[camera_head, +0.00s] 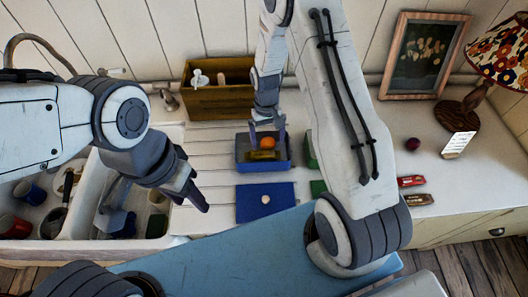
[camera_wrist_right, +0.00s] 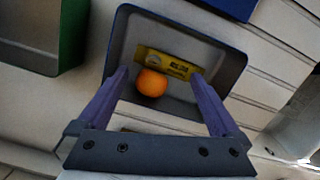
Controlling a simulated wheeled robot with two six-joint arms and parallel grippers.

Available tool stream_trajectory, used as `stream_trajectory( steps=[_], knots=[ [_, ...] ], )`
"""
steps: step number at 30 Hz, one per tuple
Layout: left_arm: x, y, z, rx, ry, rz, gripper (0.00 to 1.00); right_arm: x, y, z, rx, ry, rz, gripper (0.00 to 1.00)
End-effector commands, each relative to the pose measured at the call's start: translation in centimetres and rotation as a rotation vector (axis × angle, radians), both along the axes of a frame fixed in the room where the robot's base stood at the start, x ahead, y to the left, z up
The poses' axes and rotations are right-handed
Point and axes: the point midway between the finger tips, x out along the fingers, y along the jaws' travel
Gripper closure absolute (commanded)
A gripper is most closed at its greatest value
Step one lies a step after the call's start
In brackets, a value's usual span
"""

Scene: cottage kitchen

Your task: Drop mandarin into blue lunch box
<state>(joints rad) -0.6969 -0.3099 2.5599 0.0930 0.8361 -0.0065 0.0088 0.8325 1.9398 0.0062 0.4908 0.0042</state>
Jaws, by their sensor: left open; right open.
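The mandarin (camera_head: 268,142) is a small orange ball inside the blue lunch box (camera_head: 243,163), touching or close beside a yellow packet (camera_head: 263,156). In the right wrist view the mandarin (camera_wrist_right: 151,83) lies within the walls of the box (camera_wrist_right: 122,45), against the packet (camera_wrist_right: 168,63). My right gripper (camera_head: 267,126) is over the box, its fingers open either side of the mandarin and apart from it. My left gripper (camera_head: 165,205) is open and empty by the sink's right edge.
A blue lid (camera_head: 252,207) with a small pale thing on it lies in front of the box. A green box (camera_head: 310,148) stands to its right. A wooden crate (camera_head: 215,100) is behind. The sink (camera_head: 85,200) holds several mugs. A lamp (camera_head: 490,60) stands far right.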

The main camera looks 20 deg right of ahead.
Motion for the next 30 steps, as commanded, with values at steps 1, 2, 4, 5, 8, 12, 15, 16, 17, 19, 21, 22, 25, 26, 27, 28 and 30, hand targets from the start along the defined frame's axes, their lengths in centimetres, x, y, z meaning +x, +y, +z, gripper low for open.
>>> stream_trajectory(
  steps=[1, 2, 4, 5, 8, 12, 15, 16, 17, 19, 21, 22, 25, 26, 27, 28, 30],
  knots=[
    [0.0, 0.0, -0.3, 0.0, 0.0, 0.0, 0.5, 0.2, 0.0, 0.4, 0.0, -0.004, 0.0, 0.0],
    [0.0, 0.0, -0.5, 0.0, 0.0, 0.0, 0.5, 0.2, 0.0, 0.7, 0.0, -0.004, 0.0, 0.0],
    [0.0, 0.0, -0.9, 0.0, 0.0, 0.001, 0.5, 0.4, 0.0, 1.7, 0.0, -0.006, 0.0, 0.0],
    [0.0, 0.0, -1.1, 0.0, 0.0, 0.001, 0.5, 0.5, 0.0, 2.2, 0.0, -0.007, 0.0, 0.0],
    [0.0, 0.0, -1.8, 0.0, 0.0, 0.003, 0.5, 0.8, 0.0, 4.3, 0.0, -0.009, 0.0, 0.0],
    [0.0, 0.0, -2.6, 0.0, 0.0, 0.004, 0.5, 1.0, 0.0, 7.0, 0.0, -0.008, 0.0, 0.0],
    [0.0, 0.0, -2.9, 0.0, 0.0, 0.005, 0.5, 1.2, 0.0, 8.5, 0.0, -0.005, 0.0, 0.0],
    [0.0, 0.0, -3.0, 0.0, 0.0, 0.005, 0.5, 1.2, 0.0, 8.8, 0.0, -0.004, 0.0, 0.0],
    [0.0, 0.0, -3.0, 0.0, 0.0, 0.005, 0.5, 1.2, 0.0, 9.1, 0.0, -0.003, 0.0, 0.0],
    [0.0, 0.0, -3.1, 0.0, 0.0, 0.005, 0.5, 1.2, 0.0, 9.7, 0.0, -0.003, 0.0, 0.0],
    [0.0, 0.0, -3.1, 0.0, 0.0, 0.005, 0.5, 1.2, -0.1, 10.0, 0.0, -0.001, 0.0, 0.0],
    [0.0, 0.0, -3.1, 0.0, 0.001, 0.006, 0.5, 1.2, -0.1, 10.0, 0.0, -0.001, 0.0, 0.0],
    [0.0, 0.0, -3.1, 0.0, 0.0, 0.005, 0.5, 1.2, 0.0, 10.1, 0.0, 0.0, 0.0, 0.0],
    [0.0, 0.0, -3.1, 0.0, 0.0, 0.005, 0.5, 1.2, 0.0, 10.1, 0.0, 0.0, 0.0, 0.0],
    [0.0, 0.0, -3.1, 0.0, 0.0, 0.005, 0.5, 1.2, 0.0, 10.1, 0.0, 0.0, 0.0, 0.0],
    [0.0, 0.0, -3.1, 0.0, 0.0, 0.005, 0.5, 1.2, 0.0, 10.1, 0.0, 0.0, 0.0, 0.0],
    [0.0, 0.0, -3.1, 0.0, 0.0, 0.005, 0.5, 1.2, 0.0, 10.1, 0.0, 0.0, 0.0, 0.0]
  ],
)
